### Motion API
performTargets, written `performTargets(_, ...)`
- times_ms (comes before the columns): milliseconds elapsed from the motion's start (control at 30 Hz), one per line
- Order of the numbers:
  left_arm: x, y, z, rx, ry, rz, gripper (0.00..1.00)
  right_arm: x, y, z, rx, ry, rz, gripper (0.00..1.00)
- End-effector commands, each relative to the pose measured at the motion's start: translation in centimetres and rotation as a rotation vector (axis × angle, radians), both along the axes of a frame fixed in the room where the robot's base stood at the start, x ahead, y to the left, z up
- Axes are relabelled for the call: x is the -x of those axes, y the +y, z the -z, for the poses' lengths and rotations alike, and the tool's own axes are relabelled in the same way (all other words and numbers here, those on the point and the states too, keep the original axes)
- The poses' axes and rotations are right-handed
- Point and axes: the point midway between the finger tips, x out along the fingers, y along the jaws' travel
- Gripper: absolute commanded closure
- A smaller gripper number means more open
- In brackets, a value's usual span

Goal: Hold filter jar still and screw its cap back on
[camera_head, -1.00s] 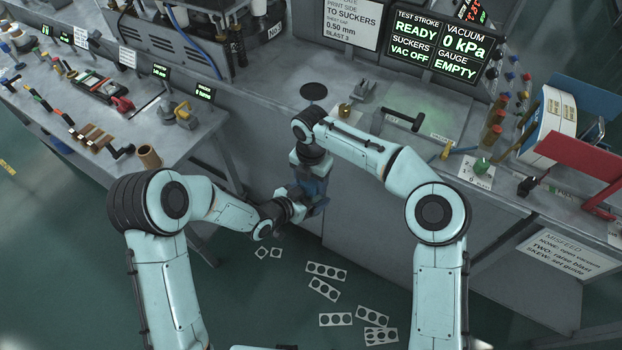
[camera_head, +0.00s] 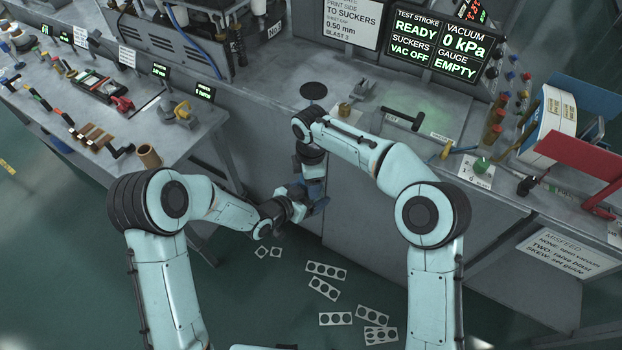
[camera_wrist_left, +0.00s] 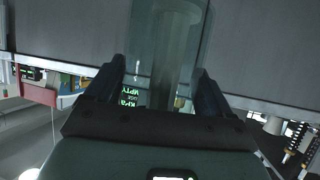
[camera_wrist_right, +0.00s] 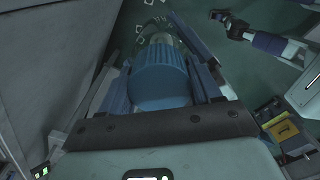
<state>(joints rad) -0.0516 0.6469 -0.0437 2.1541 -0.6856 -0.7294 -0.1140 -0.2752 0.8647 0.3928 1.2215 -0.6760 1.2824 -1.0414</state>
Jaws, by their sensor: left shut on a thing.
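The clear filter jar (camera_wrist_left: 165,60), with a grey tube inside, stands between the fingers of my left gripper (camera_wrist_left: 163,85) in the left wrist view. That gripper is shut on it. In the head view, my left gripper (camera_head: 302,203) is low in front of the machine. My right gripper (camera_wrist_right: 160,80) is just above it, pointing down, with its fingers spread on either side of the ribbed blue cap (camera_wrist_right: 158,75). The fingers look slightly apart from the cap. The cap hides most of what lies below it, so I cannot tell how it sits on the jar.
The grey machine front (camera_head: 390,210) stands close behind both grippers. A side bench (camera_head: 100,130) with tools is at the left. Several punched plates (camera_head: 335,319) lie on the green floor below. A dark round opening (camera_head: 313,90) is in the machine top.

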Motion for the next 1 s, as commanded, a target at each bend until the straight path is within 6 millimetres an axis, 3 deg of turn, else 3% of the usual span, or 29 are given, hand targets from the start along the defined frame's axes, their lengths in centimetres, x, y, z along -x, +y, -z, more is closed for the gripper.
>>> performTargets(33,-0.1,0.0,-0.1,0.001,-0.003,0.0,1.0,0.0,0.0,0.0,0.0,0.0,-0.001,0.21)
performTargets(67,-0.1,0.0,-0.1,0.001,-0.003,0.0,1.0,0.0,0.0,0.0,0.0,0.0,-0.001,0.12)
performTargets(367,-0.1,0.0,-0.1,0.001,-0.003,0.0,1.0,0.0,0.0,-0.3,0.0,-0.001,-0.002,0.12)
performTargets(700,0.0,0.0,-0.1,0.001,-0.003,0.0,1.0,0.0,0.0,-4.2,-0.001,-0.002,-0.003,0.12)
performTargets(1000,0.0,0.0,-0.1,0.001,-0.003,0.0,1.0,0.0,0.0,-4.5,0.0,0.0,-0.003,0.12)
